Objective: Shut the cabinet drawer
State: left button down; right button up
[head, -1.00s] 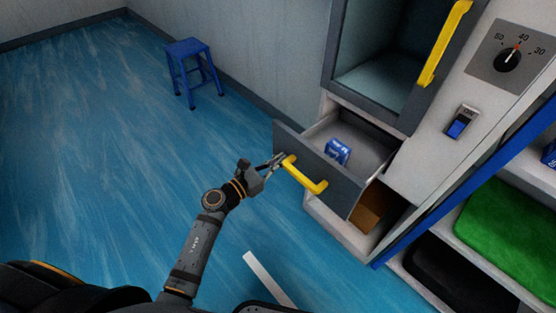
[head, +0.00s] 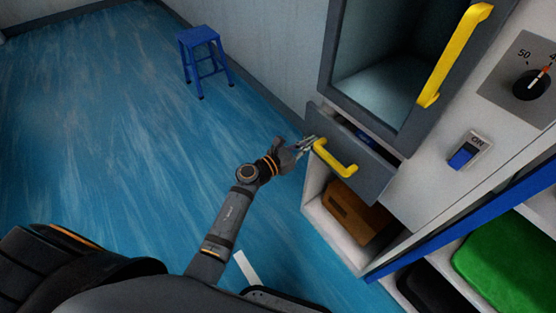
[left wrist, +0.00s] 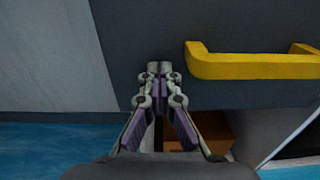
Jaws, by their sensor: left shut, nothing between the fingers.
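The grey drawer (head: 355,167) with a yellow handle (head: 333,158) is open by only a small gap at its top, where a bit of a blue item (head: 366,138) shows inside. My left gripper (head: 311,141) is shut and empty, at the drawer front just left of the handle. In the left wrist view its fingertips (left wrist: 160,68) are against or very close to the dark drawer front (left wrist: 140,35), with the yellow handle (left wrist: 245,66) to their right. Whether they touch cannot be told for certain. My right gripper is not in view.
Above the drawer is an open compartment with a yellow-handled door (head: 455,55). Below is an open space holding a brown box (head: 352,212). A switch (head: 466,152) and a dial (head: 531,84) are on the right. A blue stool (head: 202,60) stands on open floor.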

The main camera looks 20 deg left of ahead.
aim_at(318, 136)
pick_arm(q)
jog(key=x, duration=0.3)
jog(key=shift+w+d, duration=0.1)
jog(key=shift+w, duration=0.1)
jog(key=shift+r, duration=0.2)
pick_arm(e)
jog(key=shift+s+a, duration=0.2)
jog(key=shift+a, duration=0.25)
pick_arm(q)
jog(key=shift+w, duration=0.1)
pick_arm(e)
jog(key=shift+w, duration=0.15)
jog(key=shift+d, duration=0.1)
